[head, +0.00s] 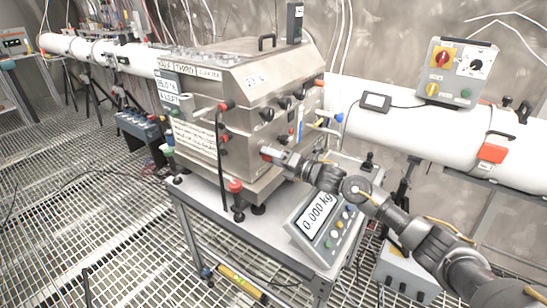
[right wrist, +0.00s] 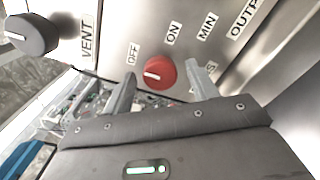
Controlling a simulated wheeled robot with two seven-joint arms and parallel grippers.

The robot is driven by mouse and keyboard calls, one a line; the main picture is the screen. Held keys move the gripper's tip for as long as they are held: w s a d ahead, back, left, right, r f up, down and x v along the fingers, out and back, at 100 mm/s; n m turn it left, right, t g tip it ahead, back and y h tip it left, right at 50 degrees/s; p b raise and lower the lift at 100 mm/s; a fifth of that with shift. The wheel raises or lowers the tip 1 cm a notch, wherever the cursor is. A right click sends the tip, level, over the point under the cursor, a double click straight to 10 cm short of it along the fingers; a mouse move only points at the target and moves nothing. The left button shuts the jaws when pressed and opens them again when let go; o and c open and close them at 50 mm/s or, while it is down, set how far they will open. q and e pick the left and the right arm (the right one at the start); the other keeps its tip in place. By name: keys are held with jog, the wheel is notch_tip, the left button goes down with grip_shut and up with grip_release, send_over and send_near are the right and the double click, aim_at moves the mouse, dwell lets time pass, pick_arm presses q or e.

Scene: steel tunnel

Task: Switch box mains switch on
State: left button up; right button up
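A steel box (head: 262,85) with knobs and labels stands on a small table. A red rotary knob (right wrist: 159,72) on its panel has OFF and ON labels beside it; its white mark points left, on the OFF side. My right gripper (right wrist: 160,84) is open, one finger on each side of the red knob, with gaps visible; contact cannot be told. In the head view the right gripper (head: 270,155) is at the box's right-hand face and partly hides the knob. A grey switch box (head: 452,75) with a red-on-yellow rotary switch (head: 442,57) is mounted above the white pipe. My left gripper is out of view.
A black knob (right wrist: 32,34) beside the VENT label is near the red one. The white pipe (head: 390,130) runs behind. Grating floor lies open at left.

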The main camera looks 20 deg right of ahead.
jog(key=c, duration=0.9)
jog(key=shift+m, duration=0.3)
jog(key=m+p, duration=0.5)
jog(key=m, duration=1.2)
jog(key=shift+m, duration=0.3)
jog(key=shift+f, duration=0.1)
jog(key=o, duration=1)
